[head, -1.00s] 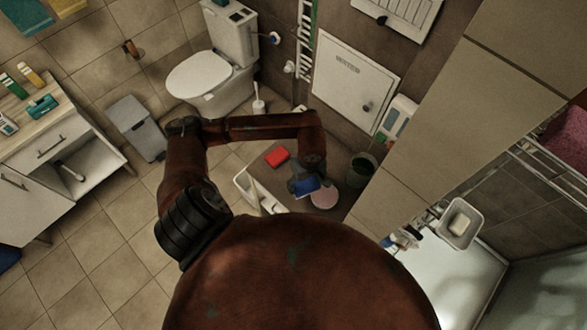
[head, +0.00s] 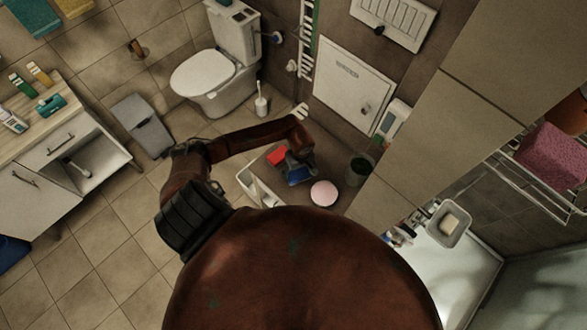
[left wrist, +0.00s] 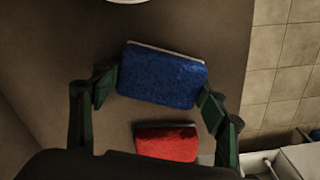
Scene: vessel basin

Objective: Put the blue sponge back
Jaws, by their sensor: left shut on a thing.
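The blue sponge (head: 298,178) is a rounded block with a pale layer along one edge. It also shows between my fingers in the left wrist view (left wrist: 162,76). My left gripper (left wrist: 158,98) is shut on it, one finger at each side. In the head view my left gripper (head: 297,167) is over the brown surface (head: 343,203), partly covering the sponge. A red sponge (head: 277,155) lies close beside it and also shows just below it in the left wrist view (left wrist: 167,145). I cannot tell whether the blue sponge touches the surface. My right gripper is not in view.
A round pink-topped thing (head: 323,193) lies on the brown surface to the right. A white open caddy (head: 246,183) stands at the left and a dark bucket (head: 361,168) at the right. The wall with a white hatch (head: 350,85) is behind.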

